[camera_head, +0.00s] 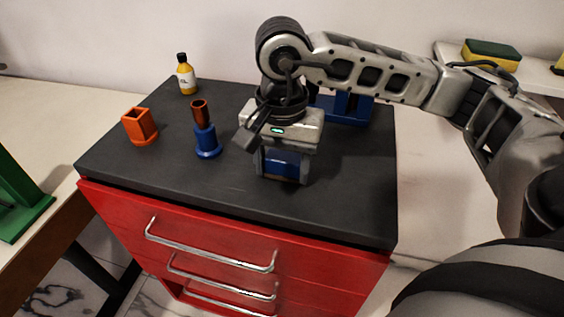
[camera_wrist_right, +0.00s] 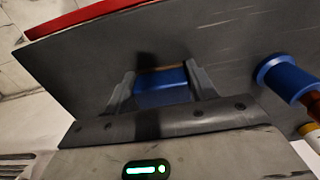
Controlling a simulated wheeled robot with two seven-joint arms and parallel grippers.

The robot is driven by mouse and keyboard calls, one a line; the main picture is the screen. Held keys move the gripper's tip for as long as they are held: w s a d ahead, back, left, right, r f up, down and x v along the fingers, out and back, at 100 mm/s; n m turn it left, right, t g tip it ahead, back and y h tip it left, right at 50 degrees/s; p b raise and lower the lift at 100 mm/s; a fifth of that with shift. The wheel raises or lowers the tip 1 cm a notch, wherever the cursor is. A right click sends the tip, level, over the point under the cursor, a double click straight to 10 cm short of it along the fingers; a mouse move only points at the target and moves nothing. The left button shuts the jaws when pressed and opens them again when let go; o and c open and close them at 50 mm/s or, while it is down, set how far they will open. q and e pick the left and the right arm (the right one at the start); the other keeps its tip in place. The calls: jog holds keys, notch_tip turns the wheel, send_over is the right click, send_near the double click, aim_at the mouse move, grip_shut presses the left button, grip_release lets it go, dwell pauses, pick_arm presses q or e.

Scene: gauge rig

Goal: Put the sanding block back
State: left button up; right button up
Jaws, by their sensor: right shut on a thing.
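My right gripper (camera_head: 283,176) points down over the dark top of the red drawer cabinet and is shut on a blue block, which I take to be the sanding block (camera_head: 284,160). In the right wrist view the block (camera_wrist_right: 162,90) sits between the two grey fingers, with a thin tan edge showing. It is at or just above the cabinet top; I cannot tell whether it touches. A blue stand (camera_head: 352,108) is behind my right arm, partly hidden by it. My left gripper is not in view.
On the cabinet top (camera_head: 345,205) stand an orange square holder (camera_head: 140,126), a blue round holder (camera_head: 207,141) with a brown piece in it, and a yellow bottle (camera_head: 186,76). A sponge (camera_head: 490,52) lies on the right shelf. The cabinet top's front right is clear.

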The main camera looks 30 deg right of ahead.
aim_at(282, 161)
jog(key=shift+f, duration=0.15)
jog(key=shift+f+b, duration=0.25)
jog(key=shift+b, duration=0.15)
jog(key=o, duration=1)
jog(key=shift+r, duration=0.1)
jog(key=shift+r+p, duration=0.15)
jog(key=shift+p, duration=0.15)
jog(key=shift+r, duration=0.25)
notch_tip(282, 161, up, 12)
jog(key=shift+f+p, duration=0.2)
jog(key=shift+p, duration=0.5)
